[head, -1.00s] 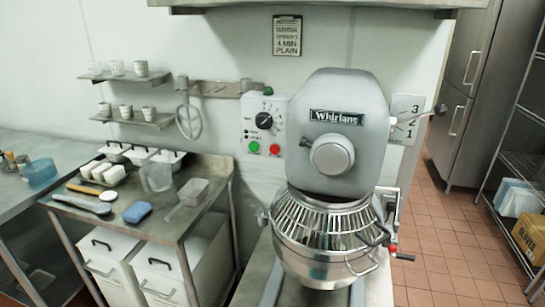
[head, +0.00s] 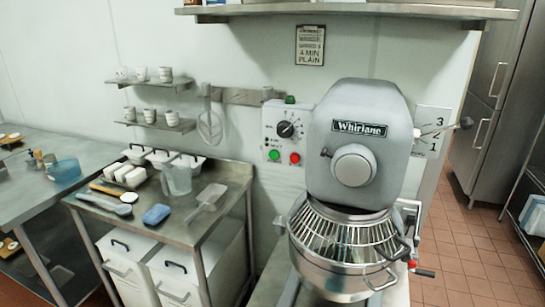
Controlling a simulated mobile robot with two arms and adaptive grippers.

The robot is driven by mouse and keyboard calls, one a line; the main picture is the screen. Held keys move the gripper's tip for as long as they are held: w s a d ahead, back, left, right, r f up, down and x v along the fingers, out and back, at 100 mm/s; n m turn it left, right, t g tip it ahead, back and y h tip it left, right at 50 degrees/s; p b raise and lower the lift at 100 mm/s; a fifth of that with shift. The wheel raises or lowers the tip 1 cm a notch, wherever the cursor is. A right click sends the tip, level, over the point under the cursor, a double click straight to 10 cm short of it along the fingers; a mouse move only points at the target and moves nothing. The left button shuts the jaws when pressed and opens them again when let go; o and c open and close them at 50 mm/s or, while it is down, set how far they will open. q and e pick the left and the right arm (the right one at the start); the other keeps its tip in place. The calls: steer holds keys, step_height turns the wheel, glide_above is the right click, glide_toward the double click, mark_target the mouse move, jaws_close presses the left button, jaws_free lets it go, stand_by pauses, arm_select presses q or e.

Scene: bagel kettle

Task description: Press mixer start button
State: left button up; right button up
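The grey mixer (head: 362,118) marked "Whirlane" stands right of centre in the head view, with a wire guard (head: 340,235) over its steel bowl (head: 335,275). A white control panel (head: 286,132) is on the wall to the left of the mixer head. It carries a black dial (head: 286,129), a green button (head: 274,155) at lower left and a red button (head: 295,158) at lower right. A green dome (head: 290,99) sits on its top. Neither of my grippers is in view.
A steel table (head: 225,210) at left holds a clear jug (head: 177,178), a scoop (head: 207,198), a blue sponge (head: 157,214) and white tubs. White bins (head: 175,275) stand below. A steel shelf (head: 430,10) overhangs the mixer. Tiled floor (head: 465,250) is open at right.

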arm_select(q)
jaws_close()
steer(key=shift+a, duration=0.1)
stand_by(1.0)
